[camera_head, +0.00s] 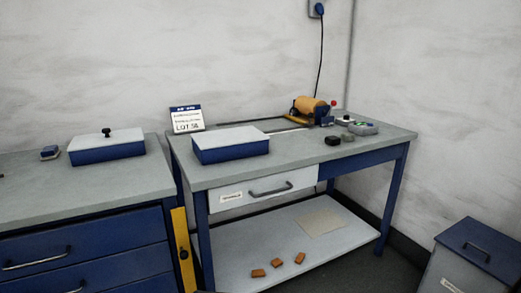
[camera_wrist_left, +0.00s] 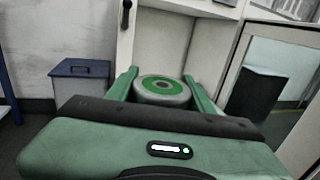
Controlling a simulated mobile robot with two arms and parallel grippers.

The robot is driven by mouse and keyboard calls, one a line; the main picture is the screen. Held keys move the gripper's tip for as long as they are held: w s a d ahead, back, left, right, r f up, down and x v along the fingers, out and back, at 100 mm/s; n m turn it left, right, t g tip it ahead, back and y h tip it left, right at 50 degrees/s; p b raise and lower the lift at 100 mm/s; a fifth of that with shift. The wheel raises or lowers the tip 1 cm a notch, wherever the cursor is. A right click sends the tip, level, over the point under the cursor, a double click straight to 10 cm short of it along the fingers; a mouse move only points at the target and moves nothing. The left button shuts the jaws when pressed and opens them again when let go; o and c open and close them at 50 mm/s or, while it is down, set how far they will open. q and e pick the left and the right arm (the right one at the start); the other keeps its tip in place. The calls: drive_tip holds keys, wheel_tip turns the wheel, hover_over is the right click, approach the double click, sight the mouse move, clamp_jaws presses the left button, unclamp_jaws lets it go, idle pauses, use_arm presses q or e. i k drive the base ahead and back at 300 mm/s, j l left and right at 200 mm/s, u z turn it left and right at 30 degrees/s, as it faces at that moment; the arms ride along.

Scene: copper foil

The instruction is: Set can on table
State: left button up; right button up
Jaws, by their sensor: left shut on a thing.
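A round can (camera_wrist_left: 162,90) with a grey rim and a green ring on its top is in the left wrist view. My left gripper (camera_wrist_left: 160,75) has its green fingers on either side of the can and is shut on it. The lower part of the can is hidden behind the gripper body. In the head view, the grey-topped table (camera_head: 315,155) with blue legs stands against the wall. Neither gripper nor the can shows in the head view.
A blue box with a pale lid (camera_head: 230,145), a sign (camera_head: 187,119), an orange roller machine (camera_head: 309,109) and small control boxes (camera_head: 362,128) stand on the table. Its front middle is bare. A bench (camera_head: 100,190) adjoins at left; a lidded bin (camera_head: 470,260) stands right.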

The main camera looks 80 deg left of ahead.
sight(308, 138)
drive_tip(key=j+u, duration=0.1)
drive_tip(key=u, duration=1.55)
drive_tip(key=i+l, duration=0.2)
drive_tip(key=i, duration=0.25)
drive_tip(key=i+l+u, duration=0.1)
drive_tip(key=i, duration=0.35)
drive_tip(key=i+l, duration=0.25)
drive_tip(key=i, duration=0.2)
drive_tip(key=i+l+u, duration=0.1)
drive_tip(key=i+l, duration=0.15)
drive_tip(key=i, duration=0.2)
